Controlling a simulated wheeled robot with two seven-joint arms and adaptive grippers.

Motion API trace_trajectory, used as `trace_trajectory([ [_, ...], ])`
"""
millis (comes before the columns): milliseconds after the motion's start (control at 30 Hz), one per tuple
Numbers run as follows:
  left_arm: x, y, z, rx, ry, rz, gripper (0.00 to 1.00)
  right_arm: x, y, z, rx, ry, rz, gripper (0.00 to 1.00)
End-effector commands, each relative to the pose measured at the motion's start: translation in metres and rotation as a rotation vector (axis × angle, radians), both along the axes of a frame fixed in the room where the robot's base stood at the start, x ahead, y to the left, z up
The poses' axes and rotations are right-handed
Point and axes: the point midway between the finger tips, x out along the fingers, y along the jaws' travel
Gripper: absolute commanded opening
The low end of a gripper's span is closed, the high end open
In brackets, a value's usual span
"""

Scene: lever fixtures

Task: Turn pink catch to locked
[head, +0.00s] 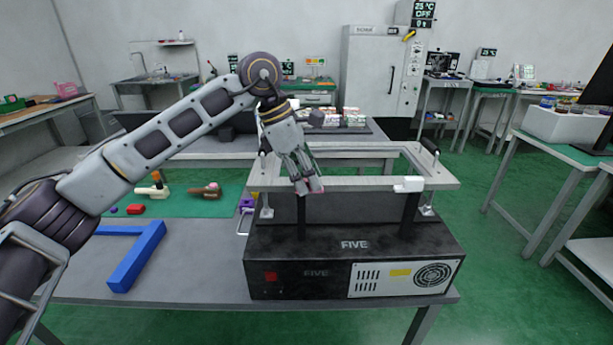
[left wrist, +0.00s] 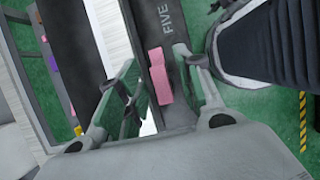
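The pink catch (left wrist: 160,76) shows in the left wrist view as a pink block beside the pale rail, between the two fingers of my left gripper (left wrist: 158,57). The fingers stand apart, with a visible gap to the catch on the left side. In the head view my left gripper (head: 307,186) reaches down to the front rail (head: 360,183) of the fixture, left of its middle. Only bits of pink show at its fingertips there, the rest of the catch being hidden. I cannot tell whether the catch is locked. My right gripper is not in view.
The rail frame stands over a black box marked FIVE (head: 353,244) on a grey table. A white catch (head: 408,184) sits at the rail's right part. A black-handled clamp (head: 430,147) stands at the right corner. A blue angled bar (head: 137,256) lies to the left.

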Motion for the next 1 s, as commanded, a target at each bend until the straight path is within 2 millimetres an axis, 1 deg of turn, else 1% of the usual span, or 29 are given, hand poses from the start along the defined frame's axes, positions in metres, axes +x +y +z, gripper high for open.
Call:
trace_trajectory([
  [67,0.0,0.0,0.0001,0.0,0.0,0.0,0.36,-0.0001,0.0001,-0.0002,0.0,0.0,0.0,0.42],
  [333,0.0,0.0001,0.0003,0.0,0.0,0.0,0.01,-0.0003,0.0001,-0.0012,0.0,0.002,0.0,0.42],
  [733,0.0002,0.0004,0.0004,0.0,0.0,0.021,0.0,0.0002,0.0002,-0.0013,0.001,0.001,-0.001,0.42],
  [1000,0.0015,0.0006,0.0004,0.0,-0.002,0.108,0.0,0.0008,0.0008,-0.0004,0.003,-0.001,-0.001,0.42],
])
